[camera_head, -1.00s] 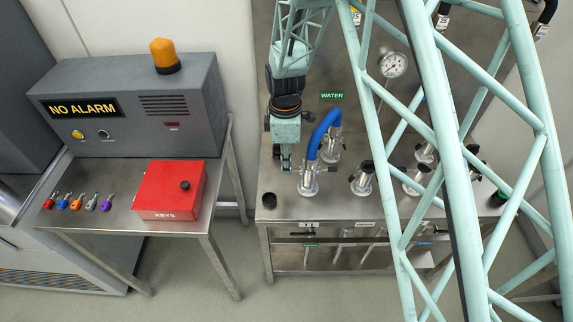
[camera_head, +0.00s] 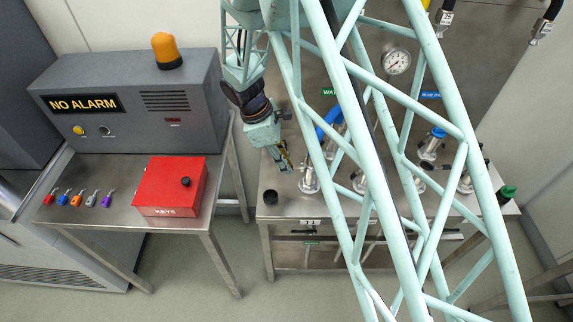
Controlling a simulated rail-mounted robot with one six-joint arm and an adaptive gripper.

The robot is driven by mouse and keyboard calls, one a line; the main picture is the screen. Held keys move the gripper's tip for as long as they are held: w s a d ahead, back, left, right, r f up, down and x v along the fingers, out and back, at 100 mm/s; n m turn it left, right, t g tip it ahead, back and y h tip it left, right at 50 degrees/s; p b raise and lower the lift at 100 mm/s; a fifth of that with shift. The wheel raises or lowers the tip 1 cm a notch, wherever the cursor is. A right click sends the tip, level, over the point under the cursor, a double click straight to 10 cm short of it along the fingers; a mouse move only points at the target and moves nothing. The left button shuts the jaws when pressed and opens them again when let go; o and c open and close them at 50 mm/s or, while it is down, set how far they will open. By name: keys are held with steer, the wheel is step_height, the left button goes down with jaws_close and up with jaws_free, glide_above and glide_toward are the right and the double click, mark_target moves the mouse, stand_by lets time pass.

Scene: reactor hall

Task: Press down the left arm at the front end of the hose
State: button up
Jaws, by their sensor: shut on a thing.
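The blue hose (camera_head: 328,124) arches over the steel bench, partly hidden by my arm's lattice. Its front end meets a silvery fitting (camera_head: 309,182) near the bench's front left. My gripper (camera_head: 288,168) is tilted, pointing down and to the right, just left of this fitting. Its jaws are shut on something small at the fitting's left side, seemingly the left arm. That arm is too small and too covered by the fingers to make out clearly. The hose's back end is mostly behind my lattice.
The steel bench (camera_head: 283,209) carries more fittings, a blue-capped one (camera_head: 432,142) and a green-capped one (camera_head: 506,194) to the right. A black round cup (camera_head: 270,197) sits at its front left corner. A red key box (camera_head: 170,188) stands on the separate left table.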

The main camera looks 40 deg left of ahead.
step_height(320, 180, down, 3)
steer(key=t+h+b, duration=0.2)
steer(key=h, duration=0.1)
steer(key=shift+r+t+h, duration=0.15)
steer(key=shift+t+h, duration=0.15)
steer(key=shift+w+d+f+t+h+b, duration=0.1)
steer(key=shift+f+t+h+b, duration=0.3)
steer(key=shift+h, duration=0.3)
steer(key=shift+w+d+f+t+h+b, duration=0.1)
steer(key=shift+f+t+h+b, duration=0.15)
steer(key=shift+t+h, duration=0.35)
steer(key=o, duration=0.8)
steer(key=shift+o, duration=0.2)
steer(key=shift+r, duration=0.15)
steer(key=shift+r, duration=4.8)
